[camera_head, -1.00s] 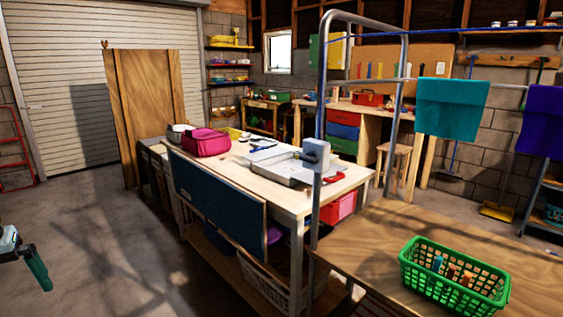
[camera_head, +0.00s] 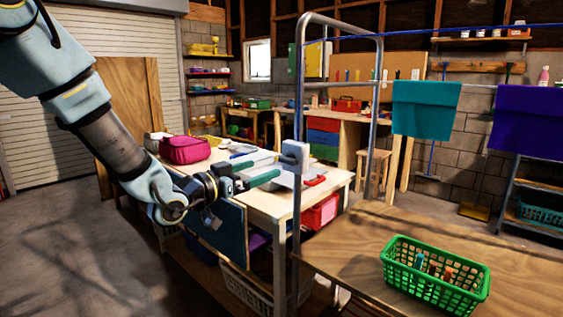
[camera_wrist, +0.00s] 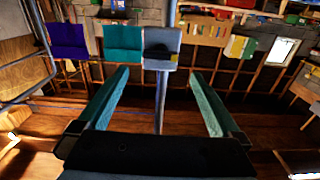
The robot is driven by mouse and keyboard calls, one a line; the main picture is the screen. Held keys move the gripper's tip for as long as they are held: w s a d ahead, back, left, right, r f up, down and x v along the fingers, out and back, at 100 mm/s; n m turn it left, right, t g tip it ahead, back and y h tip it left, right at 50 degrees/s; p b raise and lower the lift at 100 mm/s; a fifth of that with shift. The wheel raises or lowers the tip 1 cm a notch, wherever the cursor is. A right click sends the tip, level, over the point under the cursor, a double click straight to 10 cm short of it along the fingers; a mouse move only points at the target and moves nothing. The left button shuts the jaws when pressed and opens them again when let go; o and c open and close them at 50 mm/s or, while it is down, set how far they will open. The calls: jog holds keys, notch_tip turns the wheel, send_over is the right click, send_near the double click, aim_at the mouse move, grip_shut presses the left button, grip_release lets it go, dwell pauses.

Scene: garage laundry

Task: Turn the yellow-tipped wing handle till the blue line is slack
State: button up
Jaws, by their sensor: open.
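The grey winder box (camera_head: 294,155) is fixed on the upright metal post (camera_head: 297,220). Its wing handle is hidden or too small in the head view. In the wrist view, the box (camera_wrist: 160,36) shows a dark wing handle (camera_wrist: 160,54) with a yellow tip (camera_wrist: 174,57). My gripper (camera_head: 270,176) is just left of the box. In the wrist view my gripper (camera_wrist: 159,72) is open and empty, its teal fingers apart, with the handle seen between and beyond the tips. The blue line (camera_head: 450,32) runs from the post to the right and looks nearly straight.
A teal cloth (camera_head: 425,108) and a purple cloth (camera_head: 527,120) hang to the right. A green basket (camera_head: 435,275) stands on the wooden table (camera_head: 345,250). A workbench with a pink bag (camera_head: 185,150) lies behind my arm.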

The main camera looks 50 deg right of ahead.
aim_at(283, 161)
jog(key=d+p, duration=0.1)
jog(key=d, duration=0.3)
jog(key=d+p, duration=0.1)
jog(key=d, duration=0.4)
jog(key=shift+s+p, duration=0.2)
jog(key=shift+p, duration=0.15)
jog(key=c, duration=1.2)
jog(key=shift+o, duration=0.2)
